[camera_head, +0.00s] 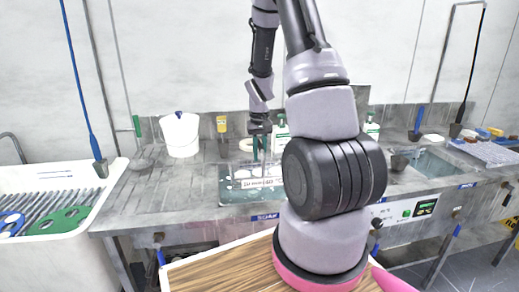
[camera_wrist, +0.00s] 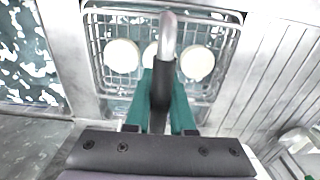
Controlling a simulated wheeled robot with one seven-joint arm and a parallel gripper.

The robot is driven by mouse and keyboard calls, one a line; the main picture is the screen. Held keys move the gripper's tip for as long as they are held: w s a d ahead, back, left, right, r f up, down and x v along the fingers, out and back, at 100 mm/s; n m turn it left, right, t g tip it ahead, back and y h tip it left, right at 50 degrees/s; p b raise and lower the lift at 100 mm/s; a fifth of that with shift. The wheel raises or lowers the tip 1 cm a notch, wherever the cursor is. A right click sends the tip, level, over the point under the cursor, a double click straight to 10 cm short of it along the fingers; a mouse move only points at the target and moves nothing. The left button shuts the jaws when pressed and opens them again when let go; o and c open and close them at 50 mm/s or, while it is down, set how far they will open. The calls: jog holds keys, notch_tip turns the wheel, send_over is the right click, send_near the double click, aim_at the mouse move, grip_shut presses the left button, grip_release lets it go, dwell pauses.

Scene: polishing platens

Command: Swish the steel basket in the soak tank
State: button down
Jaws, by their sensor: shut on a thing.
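My gripper (camera_wrist: 160,88) has green fingers shut on the dark handle grip of the steel basket (camera_wrist: 92,45). A pale metal rod rises from that grip in the wrist view. The basket is a wire mesh box with several round white discs inside. It lies below my fingers, with dark green showing through its mesh. In the head view my gripper (camera_head: 259,153) points down over the bench at the soak tank (camera_head: 232,194), which has a label on its front. My arm hides part of this area, and I cannot tell how deep the basket sits.
A white sink (camera_head: 95,185) with green and blue pieces is at left. A basin (camera_head: 432,164) is at right. A wooden surface (camera_head: 215,272) is in front.

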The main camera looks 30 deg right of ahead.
notch_tip(320, 180, down, 18)
dwell(1.1)
jog(key=shift+r, duration=0.15)
dwell(0.6)
jog(key=shift+a+f, duration=0.1)
jog(key=shift+f, duration=0.1)
dwell(0.8)
jog(key=shift+r, duration=0.1)
dwell(1.2)
dwell(1.3)
dwell(1.4)
